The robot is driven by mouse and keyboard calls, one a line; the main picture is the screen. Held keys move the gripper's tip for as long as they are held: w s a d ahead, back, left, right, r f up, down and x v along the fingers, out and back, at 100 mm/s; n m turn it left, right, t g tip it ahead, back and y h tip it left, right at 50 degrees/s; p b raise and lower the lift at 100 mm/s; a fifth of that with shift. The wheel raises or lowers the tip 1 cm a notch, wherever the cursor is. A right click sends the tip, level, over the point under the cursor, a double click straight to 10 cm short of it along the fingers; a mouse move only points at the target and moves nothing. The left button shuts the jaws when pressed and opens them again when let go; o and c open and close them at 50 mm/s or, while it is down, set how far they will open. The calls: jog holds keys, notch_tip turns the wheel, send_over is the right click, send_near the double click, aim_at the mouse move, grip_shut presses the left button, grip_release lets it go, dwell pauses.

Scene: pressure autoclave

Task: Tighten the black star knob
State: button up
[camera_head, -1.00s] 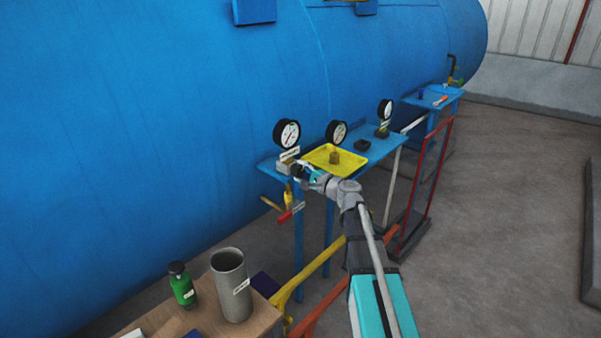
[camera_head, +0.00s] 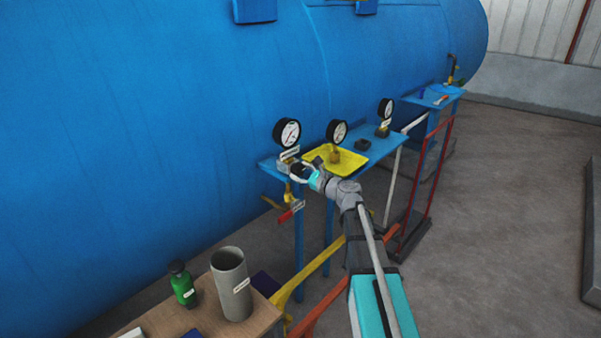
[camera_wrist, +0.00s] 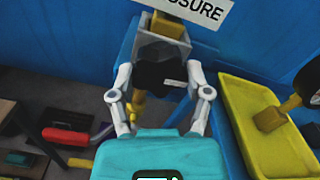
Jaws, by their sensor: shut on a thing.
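The black star knob (camera_wrist: 160,66) sits on the front of a grey block under a label ending in "SURE" in the wrist view. My gripper (camera_wrist: 158,78) is shut on the knob, with one finger at each side of it. In the head view my gripper (camera_head: 302,172) is at the block below the left gauge (camera_head: 287,132). The knob is mostly hidden there by the gripper.
A yellow tray (camera_head: 350,167) with a gauge on a brass fitting (camera_head: 335,156) lies just right of my gripper on the blue shelf (camera_head: 385,146). A red-handled lever (camera_head: 290,212) hangs below. A wooden table (camera_head: 262,322) with a grey cylinder (camera_head: 230,285) and green bottle (camera_head: 181,285) stands front left.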

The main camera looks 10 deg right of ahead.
jog(key=shift+s+a+m, duration=0.1)
jog(key=shift+m, duration=0.4)
jog(key=o, duration=1.2)
jog(key=shift+c, duration=0.2)
jog(key=v, duration=1.2)
